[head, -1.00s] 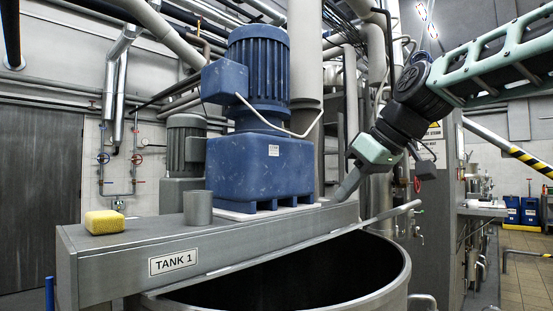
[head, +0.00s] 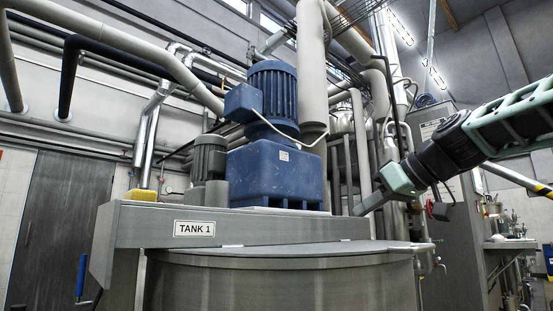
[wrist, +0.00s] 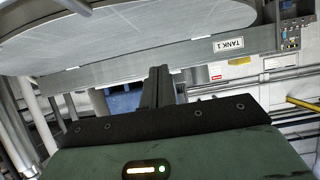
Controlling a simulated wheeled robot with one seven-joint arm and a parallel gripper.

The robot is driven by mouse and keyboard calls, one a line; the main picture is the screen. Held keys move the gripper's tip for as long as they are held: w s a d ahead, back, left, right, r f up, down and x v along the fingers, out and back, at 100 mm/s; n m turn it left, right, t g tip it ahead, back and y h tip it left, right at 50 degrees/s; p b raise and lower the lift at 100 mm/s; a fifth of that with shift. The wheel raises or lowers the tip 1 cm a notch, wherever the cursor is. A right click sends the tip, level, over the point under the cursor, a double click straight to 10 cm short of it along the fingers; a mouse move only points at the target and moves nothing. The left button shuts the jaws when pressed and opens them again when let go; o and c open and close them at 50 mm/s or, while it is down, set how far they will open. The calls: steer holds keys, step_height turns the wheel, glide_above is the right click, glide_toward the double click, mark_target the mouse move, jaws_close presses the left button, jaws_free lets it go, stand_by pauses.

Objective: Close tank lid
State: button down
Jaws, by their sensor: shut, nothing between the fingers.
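The tank (head: 280,288) is a large round steel vessel under a grey beam (head: 145,226) labelled TANK 1. Its grey lid (head: 300,249) lies flat or nearly flat across the mouth, and the dark inside is hidden. The lid also fills the top of the wrist view (wrist: 130,35) as a pale disc, with the label upside down. My gripper (head: 362,211) is shut and empty, behind and above the right part of the beam. Its fingers (wrist: 158,78) point toward the beam in the wrist view. It appears apart from the lid.
A blue motor (head: 275,170) stands on the beam, with a grey cylinder (head: 217,193) and a yellow sponge (head: 141,195) to its left. Pipes crowd the back. A tall grey cabinet (head: 455,230) stands at right.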

mark_target(353, 250)
steer(key=shift+t+y, duration=0.9)
steer(key=f+b, duration=0.2)
steer(key=b, duration=0.2)
steer(key=f+b, duration=0.2)
steer(key=b, duration=0.3)
steer(key=d+f+b, duration=0.1)
steer(key=f+b, duration=0.2)
steer(key=b, duration=0.1)
steer(key=shift+s+f+b, duration=0.1)
steer(key=shift+s+b, duration=0.25)
steer(key=shift+s, duration=0.05)
steer(key=shift+a, duration=0.1)
